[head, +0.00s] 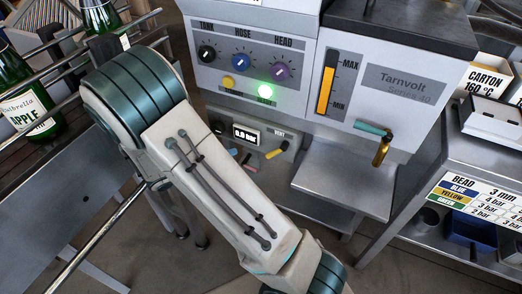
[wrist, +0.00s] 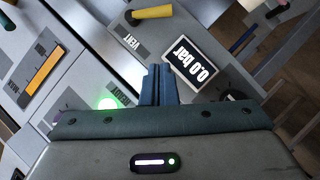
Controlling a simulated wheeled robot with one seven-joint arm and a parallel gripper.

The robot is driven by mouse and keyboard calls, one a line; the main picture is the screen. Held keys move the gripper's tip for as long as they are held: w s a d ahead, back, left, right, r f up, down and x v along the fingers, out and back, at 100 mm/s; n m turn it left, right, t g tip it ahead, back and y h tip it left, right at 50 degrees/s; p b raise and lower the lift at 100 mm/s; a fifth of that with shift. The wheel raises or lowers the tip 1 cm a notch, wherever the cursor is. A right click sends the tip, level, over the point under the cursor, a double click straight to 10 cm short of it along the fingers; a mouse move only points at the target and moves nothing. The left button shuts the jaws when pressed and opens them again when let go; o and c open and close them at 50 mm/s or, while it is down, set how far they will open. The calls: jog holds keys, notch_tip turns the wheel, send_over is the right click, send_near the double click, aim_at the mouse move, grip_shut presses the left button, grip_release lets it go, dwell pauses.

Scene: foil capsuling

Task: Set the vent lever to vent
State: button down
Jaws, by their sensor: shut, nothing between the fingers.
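The vent lever (wrist: 152,13) is a short yellow handle on a dark pivot, at the top of the wrist view beside the word VENT. It also shows in the head view (head: 275,153), on the grey lower panel just right of my arm, its handle sloping down to the left from the pivot. My gripper (wrist: 158,70) is shut and empty. In the wrist view its fingertips are over the panel near the pressure display (wrist: 195,65), apart from the lever. In the head view my arm hides part of the panel, and I cannot make out the fingers.
The display reads 0.0 bar. A green READY light (head: 265,91) glows below the TANK, HOSE and HEAD knobs (head: 241,63). Green bottles (head: 28,105) stand at the left.

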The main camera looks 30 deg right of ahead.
send_near(276, 150)
jog(key=w+d+f, duration=0.1)
jog(key=w+d, duration=0.2)
jog(key=w, duration=0.2)
jog(key=shift+s+d+f+b, duration=0.1)
jog(key=shift+s+d+f, duration=0.15)
jog(key=shift+f, duration=0.25)
jog(key=shift+s+d+f+b, duration=0.15)
jog(key=shift+s+d+f, duration=0.05)
jog(key=shift+d+f, duration=0.25)
jog(key=shift+s+d+f+b, duration=0.1)
jog(key=shift+s+d+f, duration=0.15)
jog(key=shift+f, duration=0.25)
jog(key=shift+a+f, duration=0.1)
